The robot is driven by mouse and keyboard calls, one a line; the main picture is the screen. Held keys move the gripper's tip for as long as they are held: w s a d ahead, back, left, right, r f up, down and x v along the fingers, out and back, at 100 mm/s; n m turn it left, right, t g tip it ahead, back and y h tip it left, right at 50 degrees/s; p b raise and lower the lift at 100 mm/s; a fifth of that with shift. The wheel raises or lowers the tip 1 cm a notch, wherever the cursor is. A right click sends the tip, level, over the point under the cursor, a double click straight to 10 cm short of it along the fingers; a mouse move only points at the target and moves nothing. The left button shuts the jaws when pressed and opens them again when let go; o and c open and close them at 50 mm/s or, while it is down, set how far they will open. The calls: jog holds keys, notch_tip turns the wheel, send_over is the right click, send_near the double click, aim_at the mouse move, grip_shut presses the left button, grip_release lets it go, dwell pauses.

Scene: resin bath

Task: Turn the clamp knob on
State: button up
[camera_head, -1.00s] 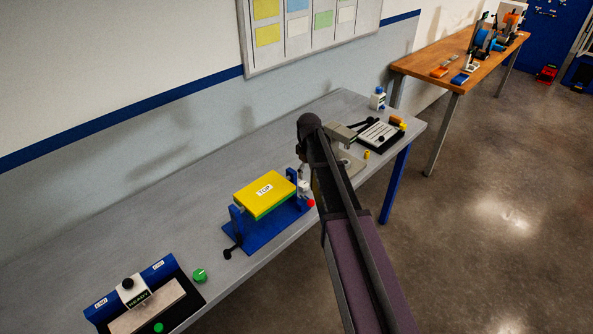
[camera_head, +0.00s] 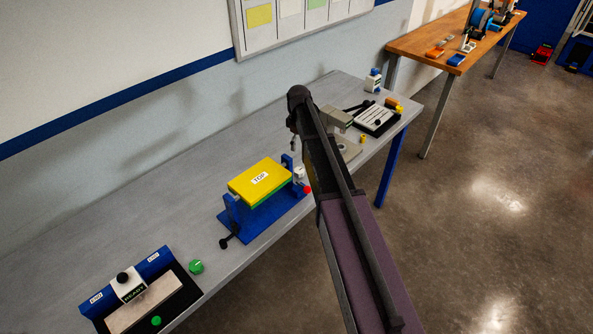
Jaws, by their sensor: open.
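A blue fixture (camera_head: 250,228) stands on the grey bench, holding a yellow-topped green block (camera_head: 262,180) marked TOP. A black knob (camera_head: 224,243) is at its near left end, and a red knob (camera_head: 308,190) shows at its right end beside a small white part. I cannot tell which of these is the clamp knob. My gripper (camera_head: 294,144) shows only as a small dark tip at the far end of my arm, above and behind the fixture's right end. It is open and apart from the fixture; most of it is hidden by my arm.
A blue and black device (camera_head: 182,294) labelled READY and a green knob (camera_head: 196,266) sit at the near left. A grey machine (camera_head: 338,118), black tray (camera_head: 377,118) and blue-white bottle (camera_head: 373,80) stand at the far right. Bare bench (camera_head: 150,215) lies left of the fixture.

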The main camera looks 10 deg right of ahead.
aim_at(298, 170)
jog(key=shift+f, duration=0.1)
notch_tip(298, 170, down, 14)
jog(key=b, duration=1.3)
jog(key=shift+r+b, duration=0.2)
jog(key=shift+b, duration=0.15)
jog(key=shift+s+a, duration=0.1)
jog(key=c, duration=1.1)
